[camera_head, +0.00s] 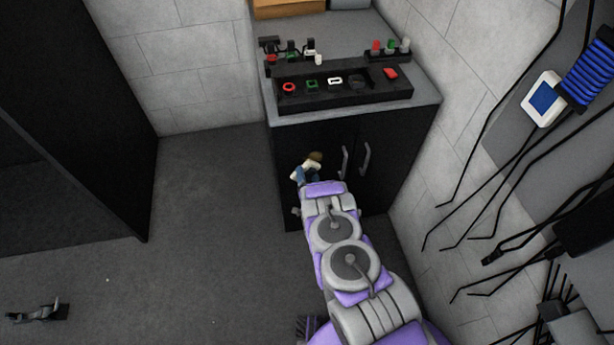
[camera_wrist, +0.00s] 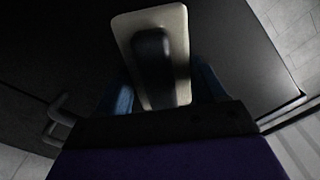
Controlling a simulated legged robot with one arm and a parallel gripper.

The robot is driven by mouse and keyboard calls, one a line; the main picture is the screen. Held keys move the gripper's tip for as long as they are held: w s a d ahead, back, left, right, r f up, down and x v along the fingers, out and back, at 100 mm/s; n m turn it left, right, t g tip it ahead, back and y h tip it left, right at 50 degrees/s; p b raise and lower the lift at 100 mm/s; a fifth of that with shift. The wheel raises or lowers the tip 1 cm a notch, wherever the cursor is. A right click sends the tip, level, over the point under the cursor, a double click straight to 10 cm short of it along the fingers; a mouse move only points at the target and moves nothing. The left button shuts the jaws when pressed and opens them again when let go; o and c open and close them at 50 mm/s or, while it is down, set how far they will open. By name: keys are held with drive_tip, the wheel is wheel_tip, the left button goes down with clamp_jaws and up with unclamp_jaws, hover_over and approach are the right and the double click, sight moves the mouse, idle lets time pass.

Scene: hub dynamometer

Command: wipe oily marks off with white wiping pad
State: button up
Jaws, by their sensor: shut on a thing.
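The white wiping pad (camera_wrist: 182,40) shows in the wrist view as a pale rounded plate with a dark handle (camera_wrist: 153,60). My gripper (camera_wrist: 163,92) is shut on it, with a blue finger on each side. In the head view my gripper (camera_head: 304,171) is in front of the dark cabinet's doors, left of the door handles. A small pale part of the pad (camera_head: 299,173) shows there beside the blue fingers. I cannot tell whether the pad touches the cabinet. No oily marks can be made out in either view.
The dark cabinet (camera_head: 400,165) has two upright handles (camera_head: 364,158) and a grey top carrying a black rack (camera_head: 340,92) of small coloured items. Cables and hooks (camera_head: 480,200) hang on the right wall.

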drive_tip(key=shift+w+d, duration=0.1)
drive_tip(key=shift+w, duration=0.15)
drive_tip(key=shift+w+a, duration=0.25)
drive_tip(key=shift+w, duration=0.05)
drive_tip(key=shift+w, duration=0.2)
drive_tip(key=shift+d, duration=0.15)
